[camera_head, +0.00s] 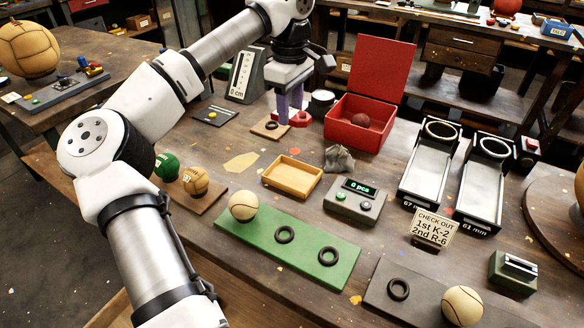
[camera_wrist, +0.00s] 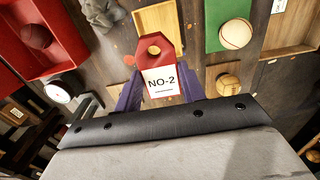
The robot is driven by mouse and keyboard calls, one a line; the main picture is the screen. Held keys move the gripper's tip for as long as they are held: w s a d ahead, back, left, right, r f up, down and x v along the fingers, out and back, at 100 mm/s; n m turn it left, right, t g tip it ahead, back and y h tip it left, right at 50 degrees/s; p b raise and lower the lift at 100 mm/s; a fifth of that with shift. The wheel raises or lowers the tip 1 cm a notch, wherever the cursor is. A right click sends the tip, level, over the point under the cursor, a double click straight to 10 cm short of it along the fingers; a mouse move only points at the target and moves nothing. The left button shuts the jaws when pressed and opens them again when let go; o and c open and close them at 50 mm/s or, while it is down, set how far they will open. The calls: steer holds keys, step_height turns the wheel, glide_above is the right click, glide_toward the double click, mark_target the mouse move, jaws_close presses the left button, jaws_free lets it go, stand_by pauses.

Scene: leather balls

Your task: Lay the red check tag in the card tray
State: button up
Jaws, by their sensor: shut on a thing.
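My gripper (camera_head: 290,112), with purple fingers, is shut on the red check tag (camera_head: 300,119) above the back of the workbench. In the wrist view the tag (camera_wrist: 154,43) sticks out between my fingers (camera_wrist: 156,92). It is red with a hole at its far end and a white label reading NO-2. The card tray (camera_head: 264,181), a shallow yellow wooden tray, sits empty on the bench, nearer the head camera and apart from my gripper. In the wrist view part of the tray (camera_wrist: 150,21) shows beyond the tag's tip.
An open red box (camera_head: 345,139) with a dark ball stands right of my gripper. A grey pouch (camera_head: 339,159) and a counter box (camera_head: 354,203) stand right of the tray. A green mat (camera_head: 305,250) with a pale ball lies in front.

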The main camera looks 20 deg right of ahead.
mark_target(291, 177)
step_height(291, 177, down, 17)
steer(key=shift+r+p, duration=0.1)
steer(key=shift+p, duration=0.7)
steer(key=shift+f, duration=0.25)
steer(key=o, duration=0.7)
steer(key=shift+r, duration=0.1)
step_height(291, 177, up, 12)
steer(key=shift+r+b, duration=0.15)
steer(key=shift+b, duration=0.5)
